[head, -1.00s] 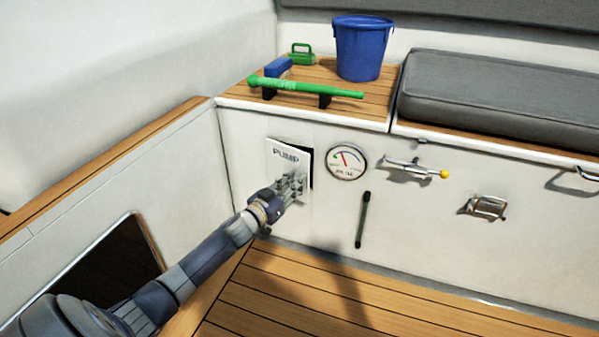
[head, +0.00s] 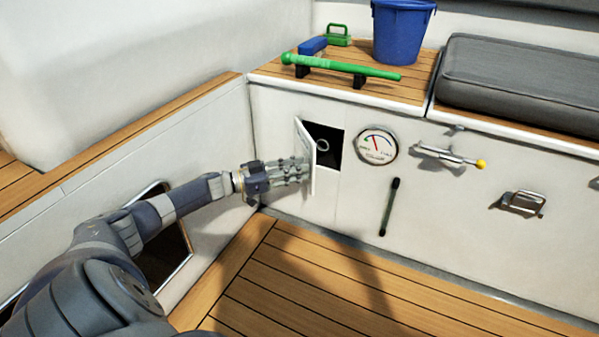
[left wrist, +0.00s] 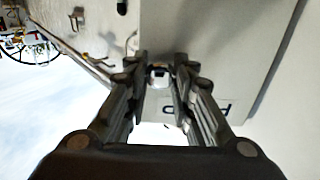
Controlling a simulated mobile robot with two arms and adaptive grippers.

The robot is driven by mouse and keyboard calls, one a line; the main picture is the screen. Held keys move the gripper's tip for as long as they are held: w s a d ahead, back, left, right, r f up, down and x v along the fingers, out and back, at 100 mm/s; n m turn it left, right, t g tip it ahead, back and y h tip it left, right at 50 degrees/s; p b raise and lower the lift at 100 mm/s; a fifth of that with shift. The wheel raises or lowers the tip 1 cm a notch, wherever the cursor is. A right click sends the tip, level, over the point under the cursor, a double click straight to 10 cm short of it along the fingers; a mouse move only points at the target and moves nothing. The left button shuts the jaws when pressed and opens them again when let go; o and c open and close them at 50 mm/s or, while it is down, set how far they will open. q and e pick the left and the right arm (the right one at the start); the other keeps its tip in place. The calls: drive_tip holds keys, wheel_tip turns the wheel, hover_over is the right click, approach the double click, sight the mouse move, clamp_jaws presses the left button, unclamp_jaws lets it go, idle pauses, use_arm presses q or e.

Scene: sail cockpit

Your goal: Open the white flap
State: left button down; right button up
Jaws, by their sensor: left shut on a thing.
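The white flap (head: 306,148) stands swung outward from the locker front, seen nearly edge-on in the head view. The fingers partly hide the fitting. My right gripper is not in view.
Right of the opening are a round gauge (head: 377,146), a dark rod (head: 389,207), a lever with a yellow knob (head: 480,164) and a metal latch (head: 522,203). The wooden floor (head: 330,285) is clear.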

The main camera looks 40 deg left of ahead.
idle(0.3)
use_arm(q)
drive_tip(key=c, duration=1.4)
unclamp_jaws()
drive_tip(key=shift+o, duration=0.2)
drive_tip(key=shift+r, duration=0.1)
wheel_tip(320, 180, up, 10)
